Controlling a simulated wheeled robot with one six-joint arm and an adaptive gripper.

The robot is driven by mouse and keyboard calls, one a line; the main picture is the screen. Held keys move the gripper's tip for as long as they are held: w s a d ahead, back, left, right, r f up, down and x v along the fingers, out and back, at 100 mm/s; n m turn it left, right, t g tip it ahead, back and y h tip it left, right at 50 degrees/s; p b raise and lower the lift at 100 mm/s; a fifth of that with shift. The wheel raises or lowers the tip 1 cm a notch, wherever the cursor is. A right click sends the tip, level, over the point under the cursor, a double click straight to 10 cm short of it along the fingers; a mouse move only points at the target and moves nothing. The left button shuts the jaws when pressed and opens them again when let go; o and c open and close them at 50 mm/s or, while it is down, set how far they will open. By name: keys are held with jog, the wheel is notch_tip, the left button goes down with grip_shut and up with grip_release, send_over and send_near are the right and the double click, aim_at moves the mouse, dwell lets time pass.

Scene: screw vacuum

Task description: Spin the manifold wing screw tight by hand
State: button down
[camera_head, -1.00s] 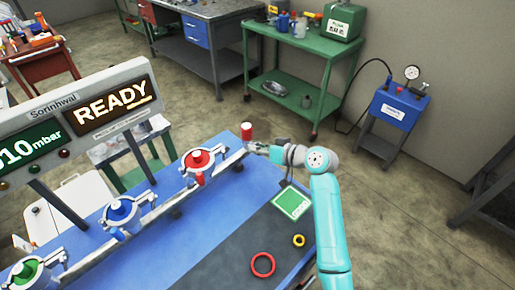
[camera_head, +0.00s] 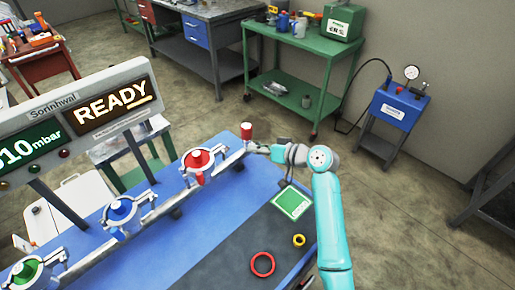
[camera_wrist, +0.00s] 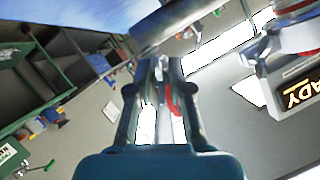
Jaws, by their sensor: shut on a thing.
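The manifold (camera_head: 152,213) is a long metal bar running over the blue bench, with red (camera_head: 198,160), blue (camera_head: 120,210) and green (camera_head: 27,270) clamped ports. A red cylinder with a pale top (camera_head: 247,131) stands at its far right end. My gripper (camera_head: 254,147) is at that end, just below the red cylinder, and is shut. In the wrist view, my gripper's fingers (camera_wrist: 162,85) reach toward a grey metal cylinder (camera_wrist: 175,24). The wing screw between the fingers is mostly hidden; a red bit shows there, and I cannot tell what it belongs to.
The READY display (camera_head: 112,103) stands behind the manifold. On the bench front lie a green card (camera_head: 292,203), a red ring (camera_head: 262,265) and a small yellow ring (camera_head: 299,240). A green cart (camera_head: 275,89) and a blue gauge unit (camera_head: 397,108) stand beyond, with open floor between.

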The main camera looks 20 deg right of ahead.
jog(key=shift+d, duration=0.1)
dwell(0.8)
jog(key=c, duration=1.3)
grip_release()
jog(key=v, duration=1.2)
jog(key=shift+r, duration=0.1)
